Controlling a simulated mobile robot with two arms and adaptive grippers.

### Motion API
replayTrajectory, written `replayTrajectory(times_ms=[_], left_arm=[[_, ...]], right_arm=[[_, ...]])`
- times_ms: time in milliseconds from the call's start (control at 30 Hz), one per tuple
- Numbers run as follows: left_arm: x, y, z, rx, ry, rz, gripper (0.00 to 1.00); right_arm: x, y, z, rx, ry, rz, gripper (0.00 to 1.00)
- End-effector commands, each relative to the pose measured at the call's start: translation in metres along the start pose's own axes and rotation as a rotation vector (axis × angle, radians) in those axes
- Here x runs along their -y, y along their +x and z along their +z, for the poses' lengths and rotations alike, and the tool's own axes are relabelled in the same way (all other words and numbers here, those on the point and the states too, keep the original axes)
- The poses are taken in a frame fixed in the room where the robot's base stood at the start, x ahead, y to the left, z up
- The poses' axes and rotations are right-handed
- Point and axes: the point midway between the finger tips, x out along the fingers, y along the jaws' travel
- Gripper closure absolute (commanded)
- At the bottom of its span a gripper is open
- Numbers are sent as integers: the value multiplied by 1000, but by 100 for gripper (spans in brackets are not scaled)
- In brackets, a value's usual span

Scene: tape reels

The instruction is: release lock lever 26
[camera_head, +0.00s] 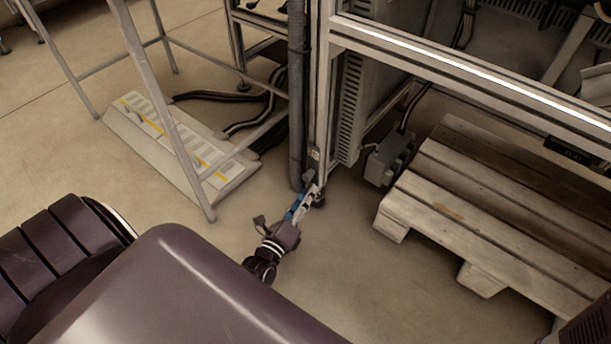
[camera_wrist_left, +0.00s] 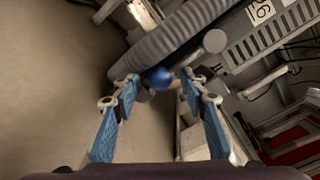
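A blue ball knob (camera_wrist_left: 160,77), which looks like the end of the lock lever, shows in the left wrist view. A plate marked 26 (camera_wrist_left: 262,12) is on the machine above and to the right of it. My left gripper (camera_wrist_left: 158,84) is open, its blue-padded fingers on either side of the knob; I cannot tell whether they touch it. In the head view my left gripper (camera_head: 308,194) is low at the foot of the machine frame's post (camera_head: 324,110). The lever is hard to make out there. My right gripper is not in view.
A dark ribbed hose (camera_head: 297,100) runs down beside the post. A wooden pallet (camera_head: 500,190) lies to the right, with a grey box (camera_head: 388,160) by it. A metal stand (camera_head: 172,110) and a pale floor unit (camera_head: 180,150) are on the left. Bare floor surrounds the gripper.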

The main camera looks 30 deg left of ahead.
Motion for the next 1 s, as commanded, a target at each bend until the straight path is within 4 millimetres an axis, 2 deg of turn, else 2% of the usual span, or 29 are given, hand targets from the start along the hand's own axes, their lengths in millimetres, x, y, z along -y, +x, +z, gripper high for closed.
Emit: replayTrajectory(times_ms=[100, 400, 467, 1000], left_arm=[[0, 0, 0, 0, -1, 0, 62], [-1, 0, 1, 1, -1, 1, 95], [-1, 0, 1, 2, -1, 2, 100], [1, -1, 4, 5, -37, 11, 100]], right_arm=[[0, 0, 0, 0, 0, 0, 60], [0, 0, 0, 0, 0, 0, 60], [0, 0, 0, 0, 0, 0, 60], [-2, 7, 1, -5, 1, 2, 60]])
